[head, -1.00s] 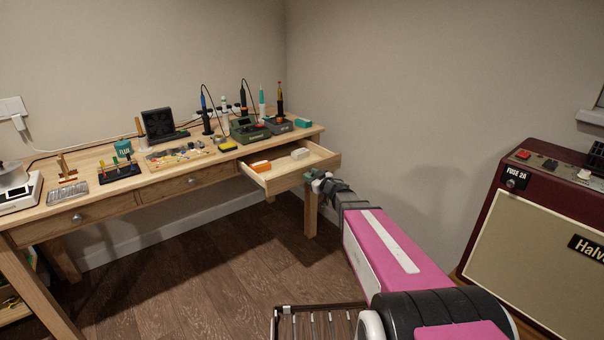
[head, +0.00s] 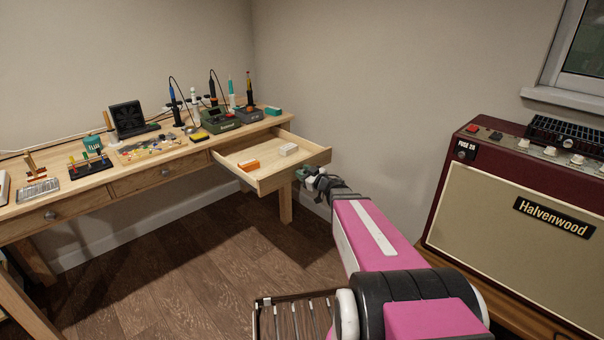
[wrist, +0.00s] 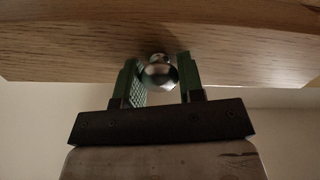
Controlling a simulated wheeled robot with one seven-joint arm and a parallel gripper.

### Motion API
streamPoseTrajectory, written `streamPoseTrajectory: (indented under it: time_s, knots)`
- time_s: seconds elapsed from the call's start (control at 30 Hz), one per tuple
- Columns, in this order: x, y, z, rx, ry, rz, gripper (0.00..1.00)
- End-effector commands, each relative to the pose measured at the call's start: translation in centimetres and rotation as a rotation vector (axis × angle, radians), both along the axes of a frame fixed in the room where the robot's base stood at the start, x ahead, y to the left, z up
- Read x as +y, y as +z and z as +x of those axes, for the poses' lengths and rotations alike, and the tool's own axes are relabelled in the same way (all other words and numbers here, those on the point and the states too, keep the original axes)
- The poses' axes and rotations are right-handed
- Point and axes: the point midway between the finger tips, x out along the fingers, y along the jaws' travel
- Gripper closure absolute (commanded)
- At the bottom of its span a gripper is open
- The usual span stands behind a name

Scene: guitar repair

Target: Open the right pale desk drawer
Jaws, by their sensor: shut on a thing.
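The right pale desk drawer (head: 286,175) stands pulled out from the wooden desk (head: 118,180) in the head view. An orange item (head: 248,165) and a whitish item (head: 288,149) lie inside it. My gripper (head: 314,178) is at the drawer's front face. In the wrist view the green fingers of my gripper (wrist: 160,80) are on either side of the round metal knob (wrist: 158,72), shut on it. The drawer front (wrist: 70,45) fills the top of that view.
A dark red amplifier (head: 520,200) stands at the right. Soldering tools, a black fan (head: 127,118) and small parts crowd the desktop. The wooden floor (head: 200,260) below the drawer is clear. A middle drawer (head: 160,175) is shut.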

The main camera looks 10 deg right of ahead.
Motion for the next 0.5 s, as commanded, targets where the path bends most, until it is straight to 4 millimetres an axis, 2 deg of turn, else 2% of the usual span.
streamPoseTrajectory:
  time_s: [0.17,0.2,0.27,0.5]
  knots:
    - [0.04,0.01,0.00,-0.001,0.001,0.000,1.00]
    - [0.04,0.01,0.00,-0.001,0.001,0.000,0.55]
    - [0.04,0.00,0.01,-0.001,0.001,0.000,0.39]
    - [0.03,0.01,0.00,-0.001,0.001,0.000,0.39]
